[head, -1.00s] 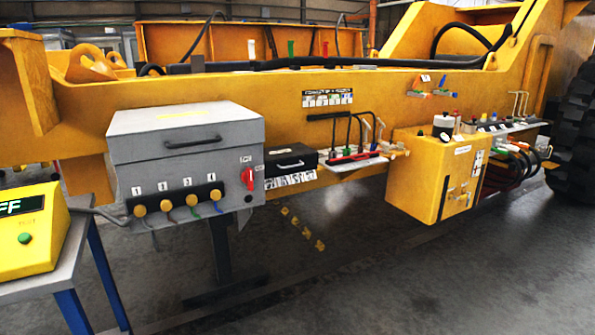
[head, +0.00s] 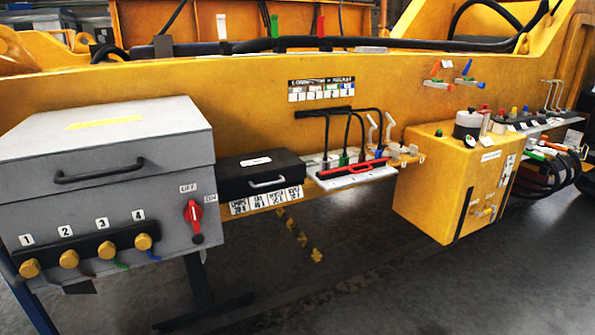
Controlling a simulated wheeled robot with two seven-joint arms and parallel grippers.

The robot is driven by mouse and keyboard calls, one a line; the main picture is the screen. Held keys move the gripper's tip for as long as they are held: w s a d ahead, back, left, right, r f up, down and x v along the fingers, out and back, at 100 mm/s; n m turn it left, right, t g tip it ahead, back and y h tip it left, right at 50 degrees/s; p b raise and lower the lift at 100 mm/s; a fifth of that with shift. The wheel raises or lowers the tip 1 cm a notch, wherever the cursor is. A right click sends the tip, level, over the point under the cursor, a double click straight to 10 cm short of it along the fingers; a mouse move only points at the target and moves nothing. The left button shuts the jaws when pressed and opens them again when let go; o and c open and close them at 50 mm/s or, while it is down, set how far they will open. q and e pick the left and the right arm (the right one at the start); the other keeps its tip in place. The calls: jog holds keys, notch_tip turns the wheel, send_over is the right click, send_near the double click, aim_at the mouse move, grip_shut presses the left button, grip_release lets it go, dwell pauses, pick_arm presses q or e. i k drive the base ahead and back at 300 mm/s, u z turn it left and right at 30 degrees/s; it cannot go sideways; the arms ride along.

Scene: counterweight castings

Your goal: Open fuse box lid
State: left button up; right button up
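A small black box (head: 260,178) with a silver handle (head: 267,182) and a white label on its lid is mounted on the yellow machine side, and its lid is shut. It appears to be the fuse box. A row of white printed labels (head: 267,200) is under its front. Neither of my grippers is in view.
A large shut grey box (head: 100,190) with a red switch (head: 193,215) and numbered yellow knobs stands close at left. A shelf with a red-handled piece (head: 352,168) and black cables is right of the black box. A yellow cabinet (head: 440,195) projects further right. Floor in front is clear.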

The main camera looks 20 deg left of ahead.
aim_at(237, 166)
jog(key=u, duration=0.65)
jog(key=i, duration=1.15)
jog(key=u, duration=0.9)
